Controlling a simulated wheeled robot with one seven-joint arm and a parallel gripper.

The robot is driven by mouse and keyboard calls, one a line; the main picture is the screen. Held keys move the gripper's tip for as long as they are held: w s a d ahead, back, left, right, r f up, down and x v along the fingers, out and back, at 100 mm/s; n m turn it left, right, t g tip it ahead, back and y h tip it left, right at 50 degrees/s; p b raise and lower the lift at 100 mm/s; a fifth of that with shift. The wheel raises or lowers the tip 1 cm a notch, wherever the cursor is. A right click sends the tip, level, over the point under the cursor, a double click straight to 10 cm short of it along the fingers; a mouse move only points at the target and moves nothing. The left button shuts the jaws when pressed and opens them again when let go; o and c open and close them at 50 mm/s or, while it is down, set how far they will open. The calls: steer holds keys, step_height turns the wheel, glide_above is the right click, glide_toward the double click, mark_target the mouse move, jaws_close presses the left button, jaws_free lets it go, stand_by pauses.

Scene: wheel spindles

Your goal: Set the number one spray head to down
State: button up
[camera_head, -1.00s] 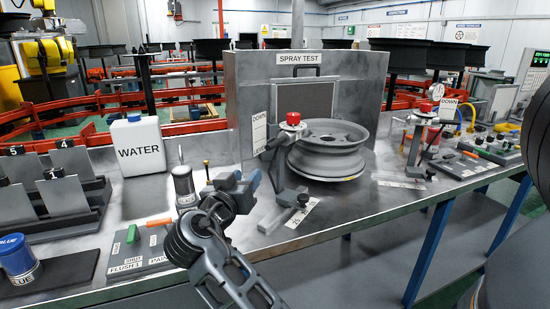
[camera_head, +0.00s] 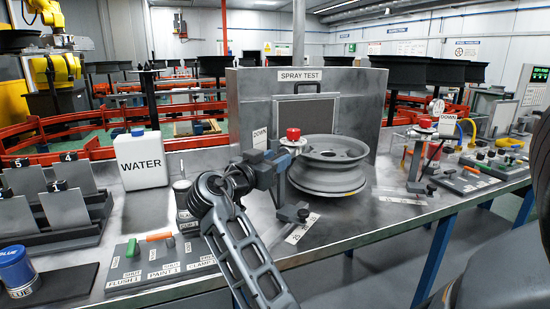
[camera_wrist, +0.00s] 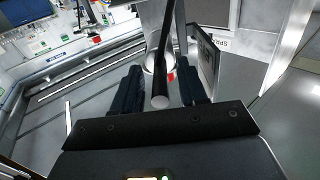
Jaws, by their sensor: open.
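The spray head by the SPRAY TEST panel has a red knob (camera_head: 293,134) on top of a grey post, left of the wheel rim (camera_head: 328,165). Its label (camera_head: 260,138) reads DOWN at the top; the lower part is hidden behind my gripper. My gripper (camera_head: 280,160) is at the spray head, just left of and below the knob. In the wrist view my gripper (camera_wrist: 160,80) is open, with its dark fingers either side of a dark rod (camera_wrist: 160,95) with a round grey end. I cannot tell whether the fingers touch it.
A sliding clamp (camera_head: 294,213) sits at the post's foot. A white WATER jug (camera_head: 141,160) and a panel of coloured handles (camera_head: 160,262) are to the left. A second red-knobbed spray head (camera_head: 425,122) stands at the right.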

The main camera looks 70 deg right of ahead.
steer(key=shift+d, duration=0.25)
jaws_close()
stand_by(0.5)
